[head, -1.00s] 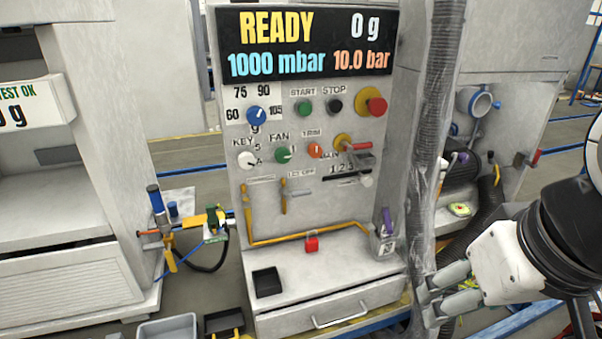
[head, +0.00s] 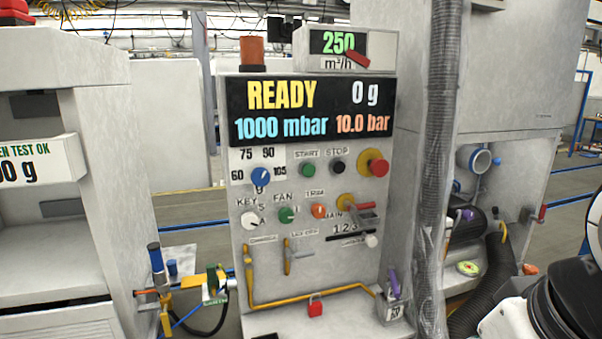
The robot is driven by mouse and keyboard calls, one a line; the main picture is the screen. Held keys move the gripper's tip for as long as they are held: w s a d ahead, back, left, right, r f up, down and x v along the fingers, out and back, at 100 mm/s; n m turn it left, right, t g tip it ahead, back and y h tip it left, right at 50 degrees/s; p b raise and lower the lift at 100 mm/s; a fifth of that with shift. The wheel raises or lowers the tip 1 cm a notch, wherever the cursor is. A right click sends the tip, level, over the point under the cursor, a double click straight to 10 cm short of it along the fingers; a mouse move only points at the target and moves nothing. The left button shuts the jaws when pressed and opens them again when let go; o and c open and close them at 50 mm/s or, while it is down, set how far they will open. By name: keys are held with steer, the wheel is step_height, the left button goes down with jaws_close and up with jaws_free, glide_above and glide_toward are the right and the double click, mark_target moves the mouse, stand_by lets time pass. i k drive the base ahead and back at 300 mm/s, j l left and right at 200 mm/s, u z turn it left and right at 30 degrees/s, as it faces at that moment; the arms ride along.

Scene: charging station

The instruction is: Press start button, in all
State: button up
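The green start button (head: 308,170) sits on the grey control panel (head: 300,215), under the label START. The black stop button (head: 338,167) is just to its right, and a large red mushroom knob (head: 376,167) on a yellow base is further right. The display (head: 310,110) above reads READY, 0 g, 1000 mbar and 10.0 bar. Part of my white and black arm shows at the lower right, well away from the panel. My gripper's fingers are out of the picture, below its edge.
Blue (head: 260,176), white (head: 249,220), green (head: 287,215) and orange (head: 318,211) knobs crowd the panel. A red-handled lever (head: 358,206) sticks out below the red knob. A ribbed hose (head: 436,150) wrapped in plastic runs down the panel's right side. A red padlock (head: 315,307) hangs low.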

mark_target(307, 169)
steer(key=i+l, duration=0.45)
steer(key=i, duration=0.15)
steer(key=u, duration=1.6)
